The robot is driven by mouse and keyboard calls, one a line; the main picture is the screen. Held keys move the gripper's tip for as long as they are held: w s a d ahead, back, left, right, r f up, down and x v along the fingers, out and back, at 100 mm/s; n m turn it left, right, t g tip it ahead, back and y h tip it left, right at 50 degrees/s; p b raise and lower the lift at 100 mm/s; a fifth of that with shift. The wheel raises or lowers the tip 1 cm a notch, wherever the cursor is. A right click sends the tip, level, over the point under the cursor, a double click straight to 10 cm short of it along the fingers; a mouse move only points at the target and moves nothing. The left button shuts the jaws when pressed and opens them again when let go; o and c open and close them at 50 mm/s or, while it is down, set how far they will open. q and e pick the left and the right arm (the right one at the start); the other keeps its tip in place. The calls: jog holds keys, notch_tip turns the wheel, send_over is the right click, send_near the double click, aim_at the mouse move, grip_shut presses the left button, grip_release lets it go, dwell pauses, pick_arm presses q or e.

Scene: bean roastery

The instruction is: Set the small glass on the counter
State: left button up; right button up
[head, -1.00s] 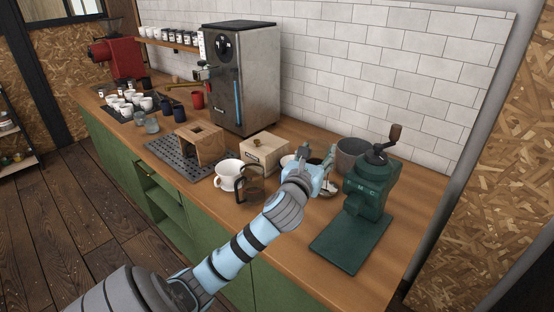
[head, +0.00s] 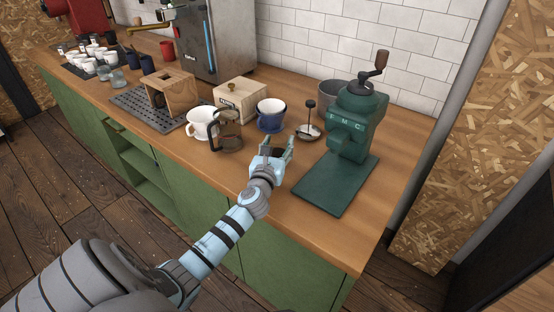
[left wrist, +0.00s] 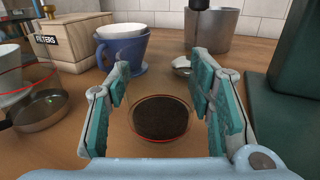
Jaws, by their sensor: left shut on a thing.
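My left gripper (head: 279,147) is over the counter (head: 310,225) near its front edge, left of the green grinder. In the left wrist view its fingers (left wrist: 160,75) stand on either side of the small glass (left wrist: 160,118), gripping it. The glass is clear with a reddish rim line and dark brown contents. In the head view the fingers mostly hide it. I cannot tell whether its base touches the wood. My right gripper is not in view.
The green grinder (head: 357,130) with its base plate stands to the right. A blue dripper cup (head: 270,117), a tamper on a dish (head: 309,131), a filter box (head: 239,101), a white cup (head: 201,124) and a glass server (head: 228,135) stand behind and left. Bare wood lies in front.

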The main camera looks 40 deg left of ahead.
pick_arm(q)
notch_tip(320, 180, down, 3)
jog(key=shift+s+r+b, duration=0.1)
jog(key=shift+b, duration=0.5)
jog(key=shift+r, duration=0.15)
jog(key=o, duration=1.4)
jog(key=shift+c, duration=0.2)
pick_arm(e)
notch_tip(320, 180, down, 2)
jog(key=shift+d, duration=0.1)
pick_arm(q)
jog(key=shift+s+d+p, duration=0.15)
jog(key=shift+p, duration=0.15)
jog(key=p+v, duration=0.1)
jog(key=v, duration=1)
jog(key=shift+s+d, duration=0.1)
jog(key=shift+s, duration=0.25)
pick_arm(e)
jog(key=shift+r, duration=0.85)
